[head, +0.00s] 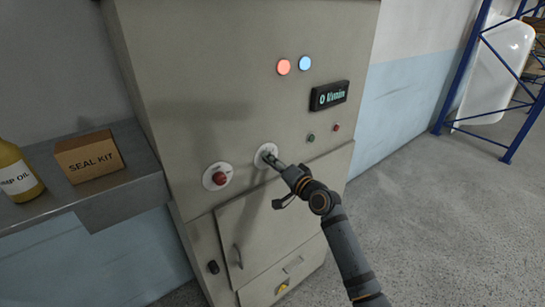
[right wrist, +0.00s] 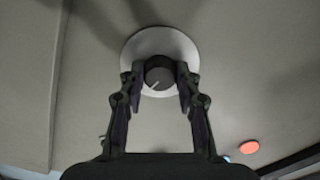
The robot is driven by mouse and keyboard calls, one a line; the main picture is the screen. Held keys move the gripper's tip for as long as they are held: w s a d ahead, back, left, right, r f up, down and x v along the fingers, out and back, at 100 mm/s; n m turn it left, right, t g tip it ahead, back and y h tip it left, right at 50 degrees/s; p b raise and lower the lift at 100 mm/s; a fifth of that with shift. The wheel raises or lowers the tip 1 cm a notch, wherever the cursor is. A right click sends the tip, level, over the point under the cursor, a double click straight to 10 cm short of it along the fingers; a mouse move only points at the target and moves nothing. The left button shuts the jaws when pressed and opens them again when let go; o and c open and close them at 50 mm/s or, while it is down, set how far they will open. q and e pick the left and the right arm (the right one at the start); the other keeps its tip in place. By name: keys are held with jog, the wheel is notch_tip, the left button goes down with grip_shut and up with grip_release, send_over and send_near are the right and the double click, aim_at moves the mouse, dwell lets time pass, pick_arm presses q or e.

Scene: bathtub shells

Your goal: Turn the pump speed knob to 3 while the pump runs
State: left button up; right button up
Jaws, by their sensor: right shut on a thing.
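The pump speed knob (right wrist: 159,70) is a small dark round knob with a light pointer line, set on a white disc (right wrist: 150,40). In the right wrist view the pointer line slants towards the lower left of the picture. My right gripper (right wrist: 159,80) is shut on the knob, one finger on each side. In the head view the gripper (head: 272,160) is at the white disc (head: 264,150) on the cabinet front and mostly hides the knob. No scale numbers can be read. The display (head: 329,95) is lit and seems to read 0 l/min. My left gripper is not in view.
A red mushroom button (head: 220,178) is left of the knob. Small green (head: 311,138) and red (head: 336,128) buttons are at right. A seal kit box (head: 90,156) and oil bottle (head: 17,172) stand on the left shelf.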

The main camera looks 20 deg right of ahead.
jog(key=shift+m+p, duration=1.15)
jog(key=shift+m, duration=0.95)
jog(key=o, duration=1.2)
jog(key=shift+c, duration=0.2)
jog(key=v, duration=1.2)
